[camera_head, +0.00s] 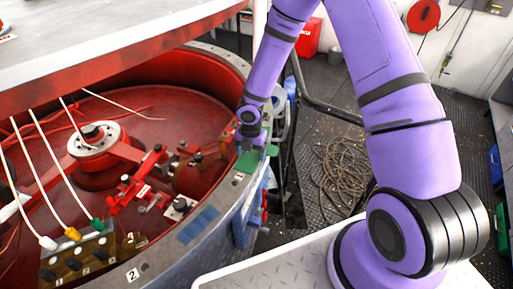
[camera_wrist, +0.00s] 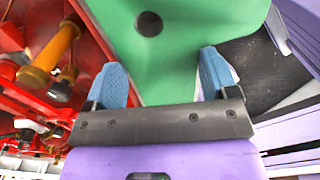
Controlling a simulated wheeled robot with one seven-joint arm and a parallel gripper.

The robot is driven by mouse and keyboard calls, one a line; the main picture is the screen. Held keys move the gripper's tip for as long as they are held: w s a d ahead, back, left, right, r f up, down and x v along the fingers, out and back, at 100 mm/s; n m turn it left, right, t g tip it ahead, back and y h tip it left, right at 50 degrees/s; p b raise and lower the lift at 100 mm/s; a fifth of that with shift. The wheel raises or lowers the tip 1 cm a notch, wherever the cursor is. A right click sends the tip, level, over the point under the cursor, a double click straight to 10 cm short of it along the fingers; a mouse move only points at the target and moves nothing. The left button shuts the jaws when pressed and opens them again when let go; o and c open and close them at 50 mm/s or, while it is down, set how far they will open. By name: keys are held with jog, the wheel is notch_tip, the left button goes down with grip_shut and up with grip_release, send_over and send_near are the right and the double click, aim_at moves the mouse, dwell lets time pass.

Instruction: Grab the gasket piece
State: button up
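A flat green piece, which I take to be the gasket piece (camera_head: 246,162), lies on the rim of the large red drum, below my gripper (camera_head: 249,143). In the wrist view the green piece (camera_wrist: 190,50) fills the upper middle. It has one round dark hole and narrows toward my gripper (camera_wrist: 165,80). My two blue fingers stand wide apart, one at each side of its narrowing end. I cannot tell whether they touch it. The gripper looks open.
The red drum (camera_head: 135,185) holds red fittings and a round hub (camera_head: 95,143). A blue flat piece (camera_head: 198,225) lies on the rim nearer me. A white overhang (camera_head: 100,40) covers the upper left. Coiled rope (camera_head: 342,170) lies on the deck to the right.

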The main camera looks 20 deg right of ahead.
jog(key=c, duration=0.4)
jog(key=shift+c, duration=0.2)
jog(key=shift+r, duration=1.95)
jog(key=s+a, duration=0.3)
jog(key=s, duration=0.4)
jog(key=s+a+r, duration=0.1)
jog(key=s+a, duration=0.2)
jog(key=s, duration=0.4)
jog(key=shift+s, duration=0.4)
